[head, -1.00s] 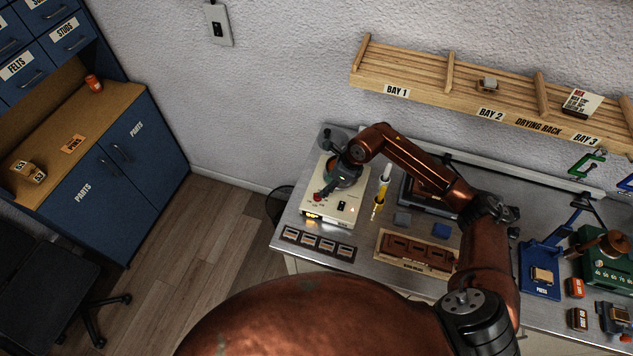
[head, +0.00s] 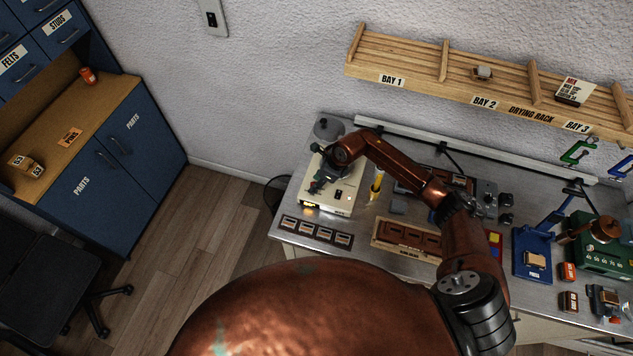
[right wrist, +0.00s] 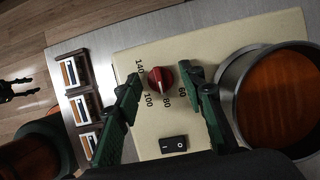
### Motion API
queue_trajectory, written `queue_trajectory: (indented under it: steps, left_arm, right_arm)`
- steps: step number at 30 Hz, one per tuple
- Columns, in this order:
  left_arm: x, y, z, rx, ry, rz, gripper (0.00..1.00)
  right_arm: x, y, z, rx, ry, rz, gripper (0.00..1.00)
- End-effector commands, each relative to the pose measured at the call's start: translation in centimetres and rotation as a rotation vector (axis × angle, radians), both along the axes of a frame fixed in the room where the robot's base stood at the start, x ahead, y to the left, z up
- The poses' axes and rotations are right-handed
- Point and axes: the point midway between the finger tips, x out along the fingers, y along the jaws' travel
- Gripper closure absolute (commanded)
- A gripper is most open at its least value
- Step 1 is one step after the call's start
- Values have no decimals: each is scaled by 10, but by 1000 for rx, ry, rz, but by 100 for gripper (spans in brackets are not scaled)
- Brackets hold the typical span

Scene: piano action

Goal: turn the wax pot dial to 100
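The wax pot (head: 342,194) is a cream box at the left end of the bench, with a round metal pot of amber wax (right wrist: 283,105) on top. Its red dial (right wrist: 160,81) shows in the right wrist view among the printed numbers 140, 100, 80 and 60. A pale mark is on the dial; which number it points at is hard to tell. My right gripper (right wrist: 161,70) is open, with one green finger on each side of the dial and narrow gaps visible. In the head view this gripper (head: 315,185) covers the dial.
A black rocker switch (right wrist: 173,144) sits beside the dial on the panel. A dark tray of labelled cards (head: 316,232) lies in front of the pot. A yellow-tipped tool (head: 376,185) stands to its right, and a brown mould (head: 408,239) lies further right.

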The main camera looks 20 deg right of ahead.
Motion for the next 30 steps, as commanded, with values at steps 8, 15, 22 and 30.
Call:
queue_trajectory:
  steps: [8, 15, 22, 30]
  left_arm:
    - [-19, 1, -1, 2, 24, 5, 60]
    - [-20, 1, -2, 2, 25, 6, 60]
    - [-15, 1, 0, 1, 19, 4, 60]
    - [-12, 0, 4, 1, 15, 3, 60]
  right_arm:
    - [0, 0, 0, 0, 0, 0, 84]
    - [0, 0, 0, 0, 0, 0, 100]
    - [0, 0, 1, 0, 0, -18, 100]
    - [-1, 0, 1, -2, -1, -144, 100]
